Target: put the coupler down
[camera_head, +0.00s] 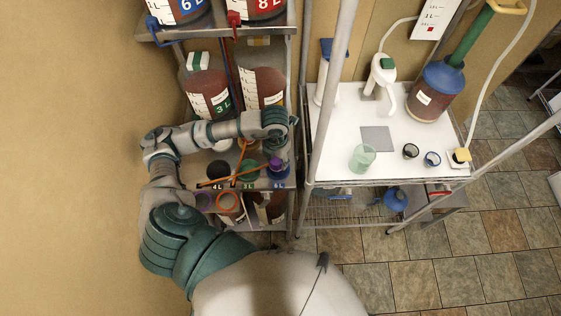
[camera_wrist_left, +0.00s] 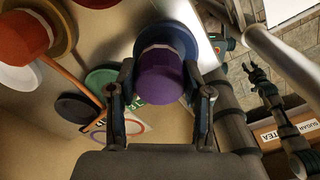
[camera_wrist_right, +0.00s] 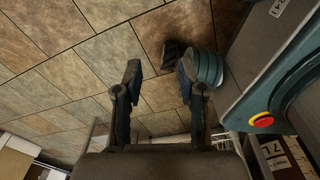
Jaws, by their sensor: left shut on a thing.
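The coupler looks like a purple cylinder with a blue disc-shaped flange (camera_head: 277,172); in the left wrist view its purple part (camera_wrist_left: 160,78) sits between my fingertips. My left gripper (camera_wrist_left: 160,90) is shut on it, above the front right of the shelf by the 8 L label. I cannot tell whether the flange touches the shelf. An orange coupler-like piece (camera_wrist_left: 24,38) stands on the shelf to the left in the left wrist view. My right gripper (camera_wrist_right: 158,74) is open and empty, over the tiled floor, and is outside the head view.
Dark and green discs (camera_wrist_left: 76,109) and an orange stick (camera_head: 222,181) lie on the shelf beside the coupler. A rack post (camera_head: 333,85) rises close on the right. The white table (camera_head: 335,128) holds a green cup (camera_head: 362,157).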

